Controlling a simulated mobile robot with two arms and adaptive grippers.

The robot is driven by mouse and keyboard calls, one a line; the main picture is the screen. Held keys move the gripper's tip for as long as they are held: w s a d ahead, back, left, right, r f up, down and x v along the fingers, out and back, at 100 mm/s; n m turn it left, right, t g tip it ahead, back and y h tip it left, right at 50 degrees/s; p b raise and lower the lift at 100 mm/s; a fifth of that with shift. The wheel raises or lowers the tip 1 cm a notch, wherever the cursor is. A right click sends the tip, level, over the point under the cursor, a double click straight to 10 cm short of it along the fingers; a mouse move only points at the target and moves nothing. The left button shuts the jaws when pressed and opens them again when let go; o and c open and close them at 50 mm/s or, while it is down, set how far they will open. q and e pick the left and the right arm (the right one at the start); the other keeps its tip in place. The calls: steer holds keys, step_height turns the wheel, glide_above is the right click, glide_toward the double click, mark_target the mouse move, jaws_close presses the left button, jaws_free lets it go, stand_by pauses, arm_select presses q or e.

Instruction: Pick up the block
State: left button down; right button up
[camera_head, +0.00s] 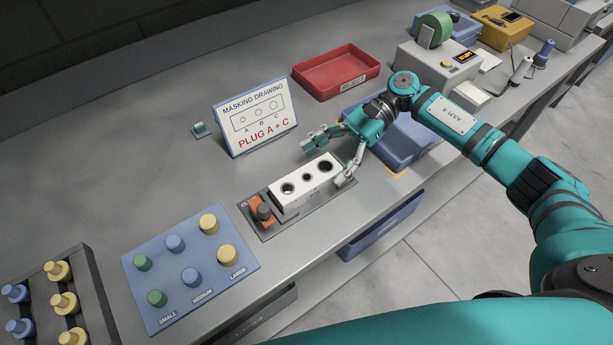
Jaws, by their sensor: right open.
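The block (311,179) is a white bar with three dark holes in its top. It lies on a dark grey fixture plate (262,231), with an orange clamp (259,207) by its left end. My right gripper (327,163) is open at the block's right end. One finger is on the far side, behind the block, and the other is at the near right corner. I cannot tell whether either finger touches it. My left gripper is not in view.
A masking drawing sign (254,118) stands behind the block. A blue mat (190,300) with coloured plugs lies front left, beside a dark plug rack (92,290). A red reject tray (335,76) is at the back, and a blue tray (418,146) is under my right arm.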

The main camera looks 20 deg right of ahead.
mark_target(303, 178)
steer(key=p+x, duration=0.1)
steer(key=x, duration=0.2)
steer(key=shift+s+a, duration=0.15)
steer(key=shift+a, duration=0.1)
steer(key=shift+f, duration=0.1)
steer(key=shift+c, duration=0.2)
steer(key=c, duration=1.6)
jaws_close()
steer(key=shift+r, duration=0.2)
